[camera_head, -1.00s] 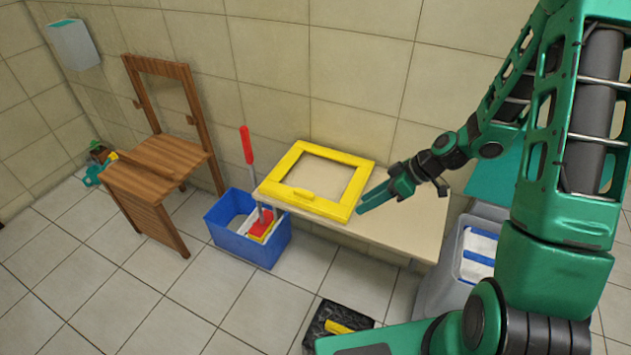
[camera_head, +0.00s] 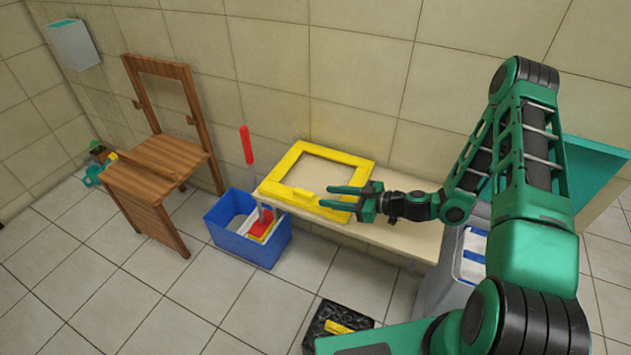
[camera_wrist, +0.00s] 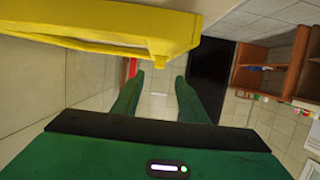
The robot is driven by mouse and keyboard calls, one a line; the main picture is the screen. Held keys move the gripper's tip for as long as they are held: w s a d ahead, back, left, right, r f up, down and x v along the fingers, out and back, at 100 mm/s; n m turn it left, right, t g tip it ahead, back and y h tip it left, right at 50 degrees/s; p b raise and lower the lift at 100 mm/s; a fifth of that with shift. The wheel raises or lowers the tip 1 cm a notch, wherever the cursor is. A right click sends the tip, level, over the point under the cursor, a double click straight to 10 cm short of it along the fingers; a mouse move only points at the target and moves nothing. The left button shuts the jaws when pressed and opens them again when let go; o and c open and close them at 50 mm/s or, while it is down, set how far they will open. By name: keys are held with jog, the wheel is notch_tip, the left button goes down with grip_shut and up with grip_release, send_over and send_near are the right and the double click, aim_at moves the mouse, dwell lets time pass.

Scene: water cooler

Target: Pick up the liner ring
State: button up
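The liner ring, a flat yellow square frame (camera_head: 358,160) with a small tab on its front side, lies on the pale bench top (camera_head: 408,236). Its yellow side also shows large across the top of the wrist view (camera_wrist: 110,28). My gripper (camera_head: 342,197) is at the ring's front right corner, with its green fingers pointing left over or beside the front side. The two fingers (camera_wrist: 157,100) are apart in the wrist view, with only floor seen between them. I cannot tell whether a finger touches the ring.
A blue bucket (camera_head: 277,245) with a red-handled tool (camera_head: 247,146) stands left of the bench. A wooden chair (camera_head: 160,165) is further left. A grey bin (camera_head: 455,275) is at right. A black case (camera_head: 325,325) lies on the floor in front. A tiled wall is behind.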

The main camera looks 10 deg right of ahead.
aim_at(306, 192)
jog(key=x, duration=0.5)
jog(key=shift+w+a, duration=0.1)
jog(key=shift+x, duration=2.7)
jog(key=shift+w+r, duration=0.15)
grip_shut()
